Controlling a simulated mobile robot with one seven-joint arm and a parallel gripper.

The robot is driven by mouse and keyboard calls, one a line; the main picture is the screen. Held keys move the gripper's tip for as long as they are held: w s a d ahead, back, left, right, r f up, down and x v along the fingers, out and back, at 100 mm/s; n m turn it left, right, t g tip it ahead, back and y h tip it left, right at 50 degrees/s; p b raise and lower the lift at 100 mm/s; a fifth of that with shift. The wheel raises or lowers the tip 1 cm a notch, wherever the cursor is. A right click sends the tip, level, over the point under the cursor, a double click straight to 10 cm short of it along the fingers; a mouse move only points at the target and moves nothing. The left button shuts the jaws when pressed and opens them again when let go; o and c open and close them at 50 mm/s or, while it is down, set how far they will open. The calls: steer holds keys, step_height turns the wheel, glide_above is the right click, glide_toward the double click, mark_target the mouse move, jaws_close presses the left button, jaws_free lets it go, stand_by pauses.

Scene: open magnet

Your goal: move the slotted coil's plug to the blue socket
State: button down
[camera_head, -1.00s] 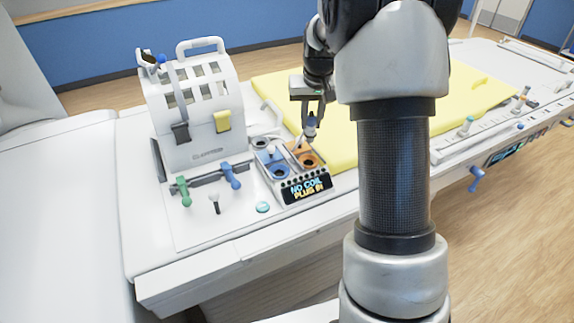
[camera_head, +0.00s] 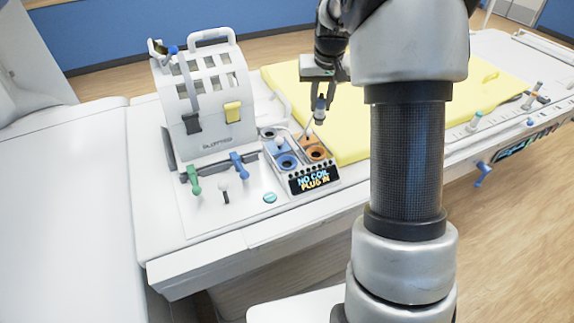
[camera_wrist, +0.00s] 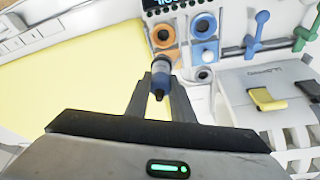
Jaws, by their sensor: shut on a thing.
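The slotted coil (camera_head: 203,100), a white curved housing with rectangular slots and a top handle, stands upright on the left of the table. My gripper (camera_head: 320,98) is shut on a grey-blue plug (camera_head: 319,110) and holds it above the socket box. The plug also shows between the fingers (camera_wrist: 160,90) in the wrist view (camera_wrist: 161,68). The blue socket (camera_head: 286,162) is empty on the box's front left; it also shows in the wrist view (camera_wrist: 203,26). The orange socket (camera_head: 317,153) beside it is empty too. The plug is apart from both.
The box's display (camera_head: 314,180) reads "NO COIL PLUG IN". A grey socket (camera_head: 267,133) sits behind the blue one, and a small white-topped lever stands between them. Green (camera_head: 194,181) and blue (camera_head: 238,164) levers stand before the coil. A yellow mat (camera_head: 385,115) lies behind.

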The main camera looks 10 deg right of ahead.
steer(key=s+a, duration=0.2)
steer(key=a, duration=0.8)
steer(key=shift+b, duration=0.4)
step_height(320, 180, down, 10)
steer(key=b, duration=0.6)
steer(key=shift+b, duration=0.4)
steer(key=shift+d+f+b, duration=0.1)
steer(key=shift+f+b, duration=1.15)
steer(key=shift+f, duration=0.5)
stand_by(0.5)
steer(key=c, duration=1.5)
jaws_free()
steer(key=shift+o, duration=0.2)
